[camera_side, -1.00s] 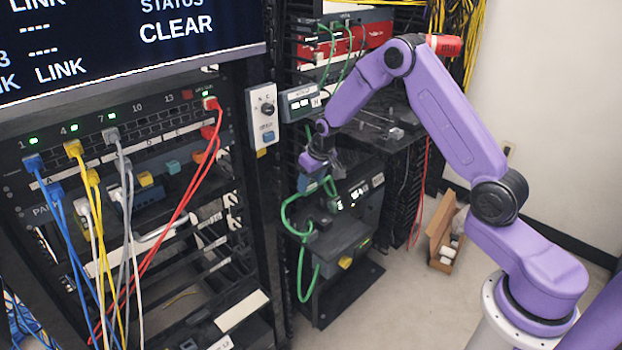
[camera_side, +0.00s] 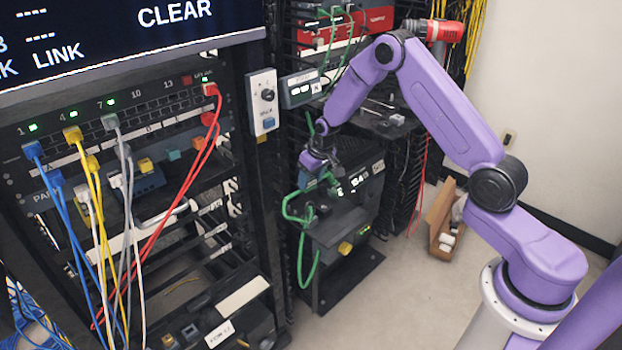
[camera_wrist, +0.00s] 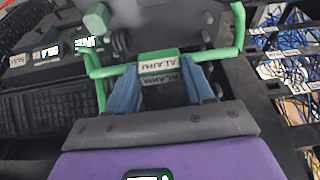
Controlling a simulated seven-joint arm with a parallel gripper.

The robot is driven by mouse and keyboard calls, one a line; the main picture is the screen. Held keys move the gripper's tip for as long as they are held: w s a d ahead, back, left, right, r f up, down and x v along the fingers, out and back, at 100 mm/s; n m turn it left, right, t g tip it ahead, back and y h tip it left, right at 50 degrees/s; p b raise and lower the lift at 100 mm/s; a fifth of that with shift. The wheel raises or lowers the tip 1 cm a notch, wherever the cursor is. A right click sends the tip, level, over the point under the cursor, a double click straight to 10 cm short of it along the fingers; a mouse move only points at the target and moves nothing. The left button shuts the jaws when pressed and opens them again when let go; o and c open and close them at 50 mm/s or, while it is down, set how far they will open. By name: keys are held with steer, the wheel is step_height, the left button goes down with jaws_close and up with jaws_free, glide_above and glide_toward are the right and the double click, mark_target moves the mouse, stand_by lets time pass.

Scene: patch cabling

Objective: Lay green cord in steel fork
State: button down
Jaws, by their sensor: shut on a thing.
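The green cord (camera_wrist: 115,71) runs across the wrist view, with a green block labelled ALARM (camera_wrist: 158,62) at its middle. My gripper (camera_wrist: 160,88) has blue fingers closed at this labelled part. The cord bends away on both sides of the fingers. In the side view my gripper (camera_side: 318,180) is at the front of the small dark cabinet, and the green cord (camera_side: 288,208) loops from it down the cabinet's left side. I cannot clearly make out the steel fork; small dark posts show beyond the cord in the wrist view.
The dark cabinet (camera_side: 350,222) has a yellow knob (camera_side: 345,248) on its lower unit. A tall rack with blue, yellow, grey and red cables stands at left.

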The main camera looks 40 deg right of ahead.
step_height(320, 180, up, 4)
steer(key=shift+f, duration=0.15)
stand_by(0.3)
steer(key=shift+f, duration=2.6)
steer(key=shift+f, duration=1.9)
steer(key=shift+c, duration=1.7)
jaws_free()
steer(key=v, duration=1.7)
steer(key=shift+r, duration=0.2)
